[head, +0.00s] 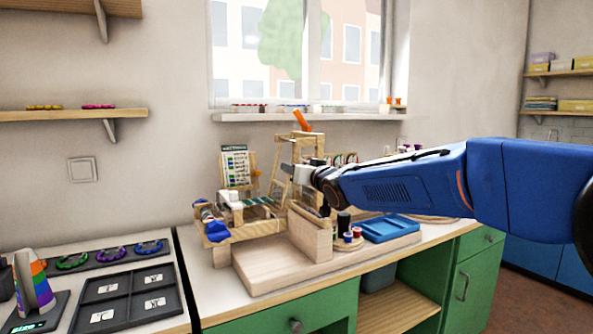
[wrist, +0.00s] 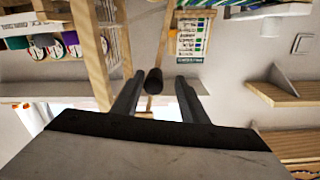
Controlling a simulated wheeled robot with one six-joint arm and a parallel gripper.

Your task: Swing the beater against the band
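A small wooden loom (head: 243,232) stands on the counter, with the band (head: 262,200) as green and white threads across it. An upright wooden frame, which looks like the beater (head: 281,184), rises over the threads, partly hidden by my gripper. My gripper (head: 312,173) is beside the frame's upper part. In the wrist view my gripper (wrist: 160,76) has its two dark fingers apart. A short dark cylinder (wrist: 153,81), perhaps the beater's grip, shows between the fingertips, in line with a thin wooden bar. I see a gap beside it and no clear contact.
A pattern card (head: 236,166) stands behind the loom. A wooden board (head: 270,265), a blue tray (head: 388,228) and small spools (head: 352,236) are at its front and right. A dark sorting tray (head: 125,301) lies left. Wall shelf (head: 70,115) and window sill are behind.

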